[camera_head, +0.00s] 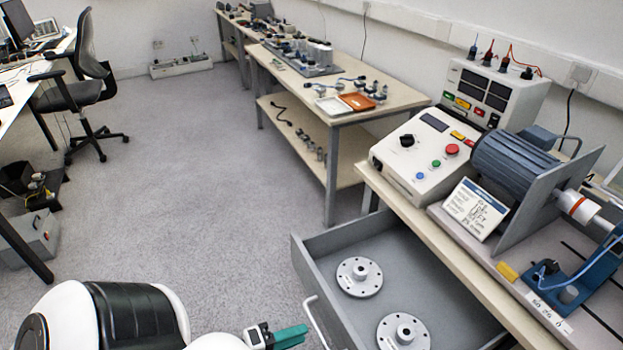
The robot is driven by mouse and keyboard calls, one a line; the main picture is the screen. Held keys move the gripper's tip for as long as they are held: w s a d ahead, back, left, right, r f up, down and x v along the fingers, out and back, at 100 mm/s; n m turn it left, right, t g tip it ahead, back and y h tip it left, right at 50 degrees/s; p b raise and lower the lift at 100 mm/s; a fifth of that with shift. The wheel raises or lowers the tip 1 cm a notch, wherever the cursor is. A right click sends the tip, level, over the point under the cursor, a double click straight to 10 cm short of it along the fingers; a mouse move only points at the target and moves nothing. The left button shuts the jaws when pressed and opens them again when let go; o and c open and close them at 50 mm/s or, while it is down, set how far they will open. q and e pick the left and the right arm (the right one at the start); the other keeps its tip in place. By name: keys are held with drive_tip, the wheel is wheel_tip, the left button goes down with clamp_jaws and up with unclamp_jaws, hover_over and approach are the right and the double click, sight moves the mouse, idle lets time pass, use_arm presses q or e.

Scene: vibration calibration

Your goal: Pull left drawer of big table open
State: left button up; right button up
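The big table (402,203) stands at the right. Its grey drawer (345,237) is pulled out toward the aisle, so its inside shows. Two silver flanged discs lie in it, one (359,277) toward the back and one (403,333) toward the front. A pale bar handle (317,322) is on the drawer's front face. My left gripper (291,337), with teal fingers, is at the bottom edge, with its tips just left of the handle. I cannot tell whether it touches the handle or how far the fingers are apart. My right gripper is out of view.
On the big table are a control box (415,155), a blue-grey motor (515,165) and a sign card (475,208). A second bench (340,110) stands behind. An office chair (78,95) is at the far left. The grey floor (200,180) between is clear.

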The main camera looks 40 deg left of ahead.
use_arm(q)
drive_tip(key=v, duration=0.6)
drive_tip(key=shift+s, duration=0.15)
